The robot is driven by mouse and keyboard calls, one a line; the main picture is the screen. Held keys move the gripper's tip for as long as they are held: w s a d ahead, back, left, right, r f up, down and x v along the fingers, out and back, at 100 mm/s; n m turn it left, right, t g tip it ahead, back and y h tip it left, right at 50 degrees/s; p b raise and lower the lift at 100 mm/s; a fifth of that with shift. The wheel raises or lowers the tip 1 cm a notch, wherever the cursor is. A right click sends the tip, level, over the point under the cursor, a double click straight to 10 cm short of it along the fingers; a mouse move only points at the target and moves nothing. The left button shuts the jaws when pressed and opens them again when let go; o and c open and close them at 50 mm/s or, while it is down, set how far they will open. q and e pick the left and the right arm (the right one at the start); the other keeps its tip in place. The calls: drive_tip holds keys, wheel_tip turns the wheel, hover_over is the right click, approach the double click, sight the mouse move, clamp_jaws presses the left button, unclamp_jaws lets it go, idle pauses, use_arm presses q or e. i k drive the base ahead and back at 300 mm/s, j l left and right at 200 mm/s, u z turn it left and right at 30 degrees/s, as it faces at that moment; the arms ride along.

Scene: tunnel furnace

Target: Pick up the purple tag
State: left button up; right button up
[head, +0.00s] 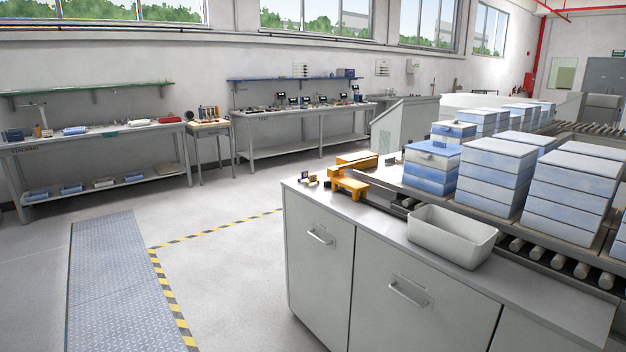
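I cannot make out a purple tag for certain. A small dark, purplish item (303,176) stands on the near corner of the grey cabinet top (345,205), beside small orange pieces (312,181). It is too small to tell whether it is the tag. Neither of my grippers is in view.
An orange fixture (350,184) and an empty white bin (452,235) stand on the cabinet top. Stacked blue-white boxes (495,175) sit behind, by a roller conveyor (565,263). Benches (100,138) line the back wall. The floor to the left (220,270) is clear.

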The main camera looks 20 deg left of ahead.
sight(304, 175)
drive_tip(key=i+j+z, duration=0.1)
drive_tip(key=i+j, duration=0.35)
drive_tip(key=j, duration=0.2)
drive_tip(key=i+j+z, duration=0.15)
drive_tip(key=i+j, duration=0.3)
drive_tip(key=j, duration=0.25)
drive_tip(key=i+j+z, duration=0.15)
drive_tip(key=j, duration=0.2)
drive_tip(key=i+j+z, duration=0.1)
drive_tip(key=i+j, duration=0.15)
drive_tip(key=j, duration=0.15)
